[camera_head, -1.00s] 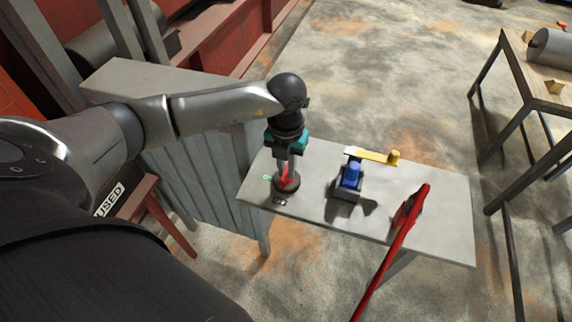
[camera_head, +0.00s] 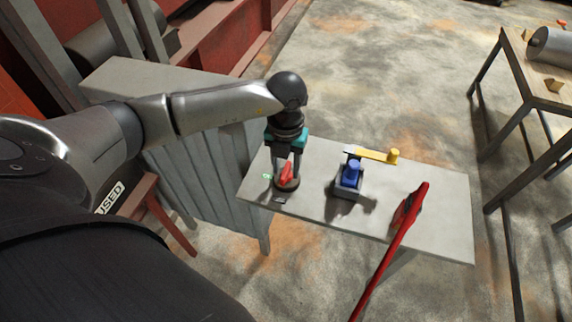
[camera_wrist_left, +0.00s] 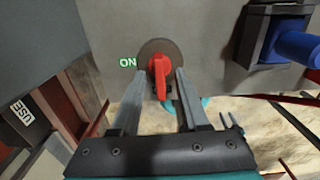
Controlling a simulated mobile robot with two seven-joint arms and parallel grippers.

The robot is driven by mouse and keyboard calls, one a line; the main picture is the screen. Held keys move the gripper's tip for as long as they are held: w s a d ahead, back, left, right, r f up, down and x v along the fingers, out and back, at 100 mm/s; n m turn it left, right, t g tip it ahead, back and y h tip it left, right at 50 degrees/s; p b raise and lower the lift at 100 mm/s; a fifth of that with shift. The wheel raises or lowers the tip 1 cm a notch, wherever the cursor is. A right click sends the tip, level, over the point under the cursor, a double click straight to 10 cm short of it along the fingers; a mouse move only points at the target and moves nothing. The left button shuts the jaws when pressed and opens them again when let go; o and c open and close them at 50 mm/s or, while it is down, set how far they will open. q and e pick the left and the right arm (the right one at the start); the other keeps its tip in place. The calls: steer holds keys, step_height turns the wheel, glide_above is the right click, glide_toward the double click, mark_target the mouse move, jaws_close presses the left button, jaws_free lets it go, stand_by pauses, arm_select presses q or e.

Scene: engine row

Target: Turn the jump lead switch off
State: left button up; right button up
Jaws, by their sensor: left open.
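The switch is a red handle (camera_head: 287,173) on a round dark base at the left end of the grey bench top (camera_head: 430,235). In the left wrist view the red handle (camera_wrist_left: 160,76) points toward my gripper, away from the base plate's centre. A green ON label (camera_wrist_left: 127,62) is left of the base; it also shows small in the head view (camera_head: 267,176). My left gripper (camera_head: 285,176) points down over the switch, open. Its two fingers (camera_wrist_left: 158,84) stand either side of the handle; I cannot tell if either touches it. My right gripper is not in view.
A ribbed grey cabinet (camera_head: 195,175) stands to the left. Another table (camera_head: 550,95) is at far right.

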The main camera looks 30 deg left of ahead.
mark_target(286, 169)
arm_select(q)
step_height(286, 169, up, 15)
steer(key=p, duration=0.1)
steer(key=shift+r, duration=0.15)
stand_by(0.3)
